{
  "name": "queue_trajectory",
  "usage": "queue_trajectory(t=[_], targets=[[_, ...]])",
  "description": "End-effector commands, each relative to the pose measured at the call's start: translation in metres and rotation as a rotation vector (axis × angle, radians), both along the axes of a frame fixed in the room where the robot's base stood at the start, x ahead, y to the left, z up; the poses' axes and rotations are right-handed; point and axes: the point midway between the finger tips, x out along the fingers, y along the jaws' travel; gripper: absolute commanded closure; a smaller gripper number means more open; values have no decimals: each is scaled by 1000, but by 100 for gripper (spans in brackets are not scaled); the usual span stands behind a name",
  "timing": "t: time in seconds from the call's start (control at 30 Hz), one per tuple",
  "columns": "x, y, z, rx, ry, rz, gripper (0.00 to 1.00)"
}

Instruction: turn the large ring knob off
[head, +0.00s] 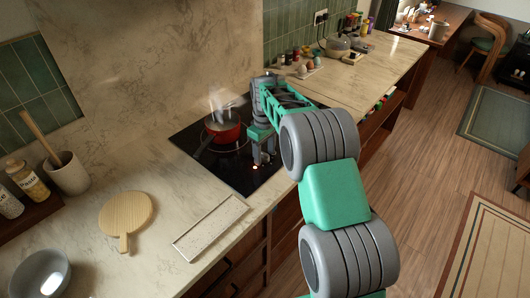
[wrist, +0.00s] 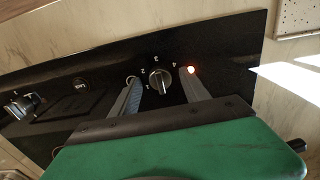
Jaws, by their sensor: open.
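In the wrist view a dark round knob (wrist: 160,83) with a raised grip bar sits on the black cooktop panel, with small white numerals around it. Its exact setting is hard to read. A red light (wrist: 191,69) glows beside it. My gripper (wrist: 159,77) is open, with one finger on each side of this knob; I cannot tell whether they touch it. A second knob (wrist: 20,106) is at the panel's left end. No label tells which is the large ring knob.
A steaming red pot (head: 224,128) stands on the cooktop, close left of my gripper. A speckled white tray (head: 210,228) and a wooden board (head: 125,214) lie on the counter at front left. Jars and a kettle (head: 338,47) stand farther back along the counter.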

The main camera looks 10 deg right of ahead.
Motion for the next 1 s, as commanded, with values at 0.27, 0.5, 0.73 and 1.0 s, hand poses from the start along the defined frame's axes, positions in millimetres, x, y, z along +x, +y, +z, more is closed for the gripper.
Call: queue_trajectory(t=[0.27,0.5,0.73,1.0], targets=[[1,0,18,0,-5,0,46],[1,0,64,0,-3,0,46],[0,0,78,0,1,0,46],[0,0,78,0,0,0,46]])
